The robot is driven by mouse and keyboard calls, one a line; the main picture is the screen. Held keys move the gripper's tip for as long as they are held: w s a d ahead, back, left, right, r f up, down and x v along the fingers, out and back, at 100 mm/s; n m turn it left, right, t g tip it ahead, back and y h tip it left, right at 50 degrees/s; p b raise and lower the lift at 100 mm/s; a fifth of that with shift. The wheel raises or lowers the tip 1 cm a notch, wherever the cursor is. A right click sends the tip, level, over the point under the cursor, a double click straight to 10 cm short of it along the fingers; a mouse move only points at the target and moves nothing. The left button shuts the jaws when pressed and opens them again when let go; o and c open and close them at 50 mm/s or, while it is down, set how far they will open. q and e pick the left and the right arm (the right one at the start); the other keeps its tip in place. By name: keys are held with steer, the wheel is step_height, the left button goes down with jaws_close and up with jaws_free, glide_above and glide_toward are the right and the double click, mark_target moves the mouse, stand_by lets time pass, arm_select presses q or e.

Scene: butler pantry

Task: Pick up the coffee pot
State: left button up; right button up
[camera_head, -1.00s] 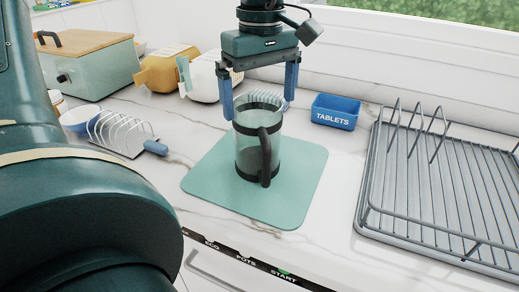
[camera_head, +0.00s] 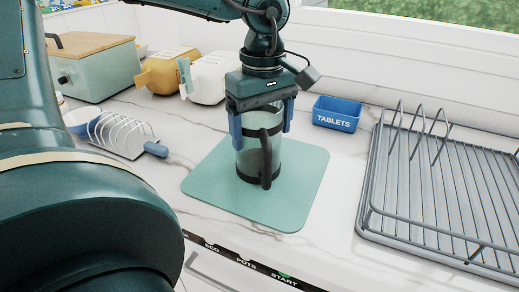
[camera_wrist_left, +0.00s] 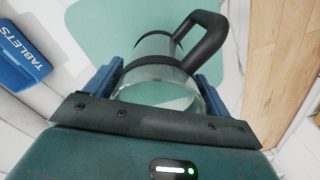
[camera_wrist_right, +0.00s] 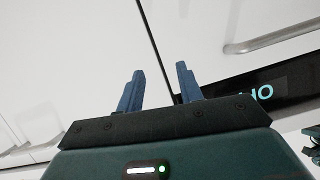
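The coffee pot (camera_head: 246,161) is a clear glass cylinder with dark bands and a dark handle. It stands upright on a green mat (camera_head: 220,190) on the counter. Its handle faces the head camera. My left gripper (camera_head: 262,138) points down over the pot, with one blue finger on each side of its upper part. In the left wrist view, the pot (camera_wrist_left: 150,92) sits between the open fingers (camera_wrist_left: 158,80); firm contact is not visible. My right gripper (camera_wrist_right: 158,72) is open and empty, in front of white cabinet fronts, and outside the head view.
A blue tablets box (camera_head: 336,113) stands right of the pot, behind the mat. A grey dish rack (camera_head: 430,195) fills the right side. A toast rack (camera_head: 122,140), bowl (camera_head: 80,120), yellow toaster (camera_head: 165,72) and white toaster (camera_head: 210,78) stand left and behind.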

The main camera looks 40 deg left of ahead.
arm_select(q)
steer(key=c, duration=1.2)
steer(key=shift+r, duration=0.1)
